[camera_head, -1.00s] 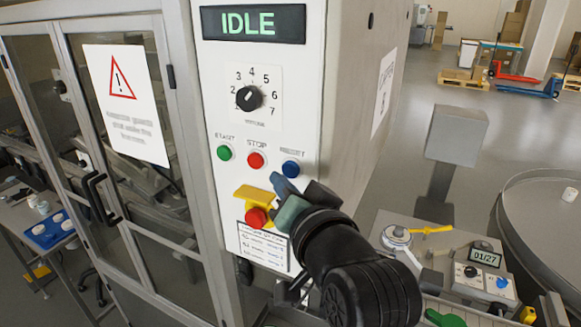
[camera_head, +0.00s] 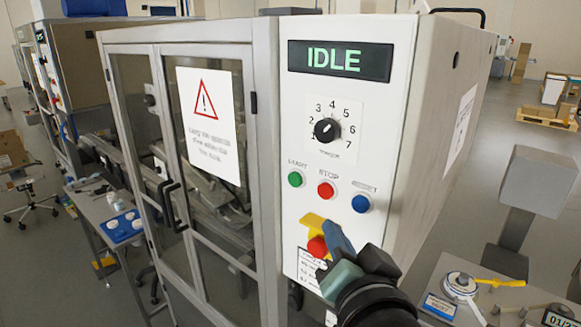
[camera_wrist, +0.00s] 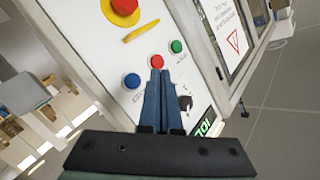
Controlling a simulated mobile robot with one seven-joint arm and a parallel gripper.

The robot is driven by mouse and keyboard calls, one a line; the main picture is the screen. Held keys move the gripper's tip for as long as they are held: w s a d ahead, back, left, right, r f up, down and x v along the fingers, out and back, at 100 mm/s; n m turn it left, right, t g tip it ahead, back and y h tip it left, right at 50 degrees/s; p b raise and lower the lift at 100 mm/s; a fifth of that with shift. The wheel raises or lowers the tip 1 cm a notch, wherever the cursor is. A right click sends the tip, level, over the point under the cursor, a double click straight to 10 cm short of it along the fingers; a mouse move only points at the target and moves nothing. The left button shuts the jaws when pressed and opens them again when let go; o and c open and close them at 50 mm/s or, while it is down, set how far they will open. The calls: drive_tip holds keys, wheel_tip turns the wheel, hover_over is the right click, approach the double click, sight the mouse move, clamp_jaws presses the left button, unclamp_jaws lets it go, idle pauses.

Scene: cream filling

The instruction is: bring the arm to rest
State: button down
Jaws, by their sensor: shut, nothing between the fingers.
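My gripper (camera_head: 339,241) is in front of the lower part of the machine's white control panel (camera_head: 333,171), near the red emergency button (camera_head: 318,247) with its yellow guard. In the wrist view my gripper (camera_wrist: 157,66) has its two blue-grey fingers together and empty, pointing across the panel. The fingertips overlap the lower edge of the red stop button (camera_wrist: 157,61) in that view; I cannot tell whether they touch. The green start button (camera_wrist: 176,46) and the blue reset button (camera_wrist: 132,80) are on either side. The display (camera_head: 340,61) reads IDLE.
A glass-doored cabinet (camera_head: 195,150) with black handles adjoins the panel on the left. A grey bench (camera_head: 500,300) with a scale-like device (camera_head: 460,287) and a grey box on a post (camera_head: 538,180) stands at the right. Open floor lies behind.

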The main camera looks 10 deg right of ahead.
drive_tip(key=s+a+r+n+t+y+b, duration=0.1)
drive_tip(key=s+a+r+n+t+b, duration=0.3)
drive_tip(key=a+r, duration=0.3)
drive_tip(key=s+a+r+n+t+y+b, duration=0.1)
drive_tip(key=s+a+r+n+t+b, duration=0.3)
drive_tip(key=r, duration=0.9)
drive_tip(key=s+a+t, duration=0.1)
drive_tip(key=a+t, duration=0.2)
drive_tip(key=shift+s+a+n, duration=0.25)
drive_tip(key=shift+s+n, duration=0.15)
